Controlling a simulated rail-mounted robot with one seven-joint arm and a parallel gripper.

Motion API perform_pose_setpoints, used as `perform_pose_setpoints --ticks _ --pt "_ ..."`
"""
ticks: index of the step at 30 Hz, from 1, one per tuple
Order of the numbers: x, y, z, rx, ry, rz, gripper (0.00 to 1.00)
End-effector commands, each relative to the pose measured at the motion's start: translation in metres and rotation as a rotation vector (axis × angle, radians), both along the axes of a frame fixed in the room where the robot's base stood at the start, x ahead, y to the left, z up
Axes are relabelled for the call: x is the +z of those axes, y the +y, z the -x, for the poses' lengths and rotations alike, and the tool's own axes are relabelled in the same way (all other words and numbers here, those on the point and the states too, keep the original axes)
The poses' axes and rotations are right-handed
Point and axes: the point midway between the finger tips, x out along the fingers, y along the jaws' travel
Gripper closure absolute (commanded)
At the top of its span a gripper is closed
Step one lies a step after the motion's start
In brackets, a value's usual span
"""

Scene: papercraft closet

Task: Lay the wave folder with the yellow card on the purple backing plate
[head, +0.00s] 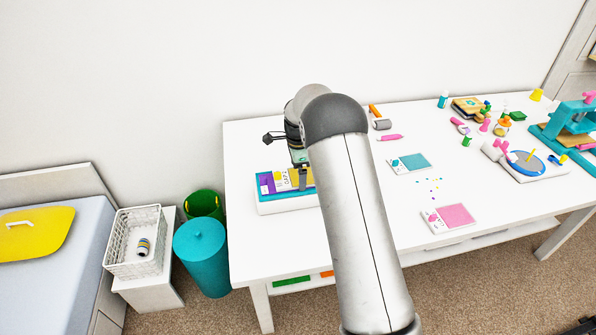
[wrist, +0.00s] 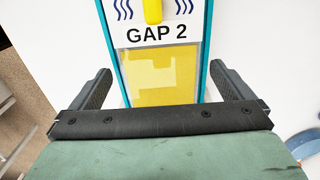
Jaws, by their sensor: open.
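The wave folder (wrist: 162,80) shows in the wrist view with dark blue wave marks, a "GAP 2" label, a yellow card face and teal side edges. My gripper (wrist: 161,74) is open, with one finger on each side of the folder; I cannot tell whether they touch it. In the head view my gripper (head: 302,180) is low over a white-and-blue tray (head: 285,206) at the table's left end. The tray holds a purple piece (head: 265,184) and yellow pieces, partly hidden by my arm. A pink-purple plate (head: 452,217) lies to the right; I cannot tell which is the backing plate.
A teal plate (head: 412,162) lies flat on the white table (head: 350,215). Small coloured bits lie between it and the pink-purple plate. Bottles, a round blue-topped tool (head: 527,160) and a teal press (head: 570,125) crowd the right. A white basket (head: 135,240) stands left of the table.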

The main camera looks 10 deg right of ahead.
Motion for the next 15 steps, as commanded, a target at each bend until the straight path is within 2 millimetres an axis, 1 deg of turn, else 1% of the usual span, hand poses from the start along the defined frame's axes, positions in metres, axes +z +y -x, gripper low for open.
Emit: perform_pose_setpoints --ticks 5,9,12,15 --pt "0.033 0.000 -0.001 0.001 -0.007 0.000 0.00" --pt "0.065 0.000 -0.001 0.001 -0.006 0.001 0.00" --pt "0.084 0.000 -0.001 0.001 -0.005 0.001 0.00" --pt "0.099 0.000 -0.001 0.001 -0.004 0.000 0.00"
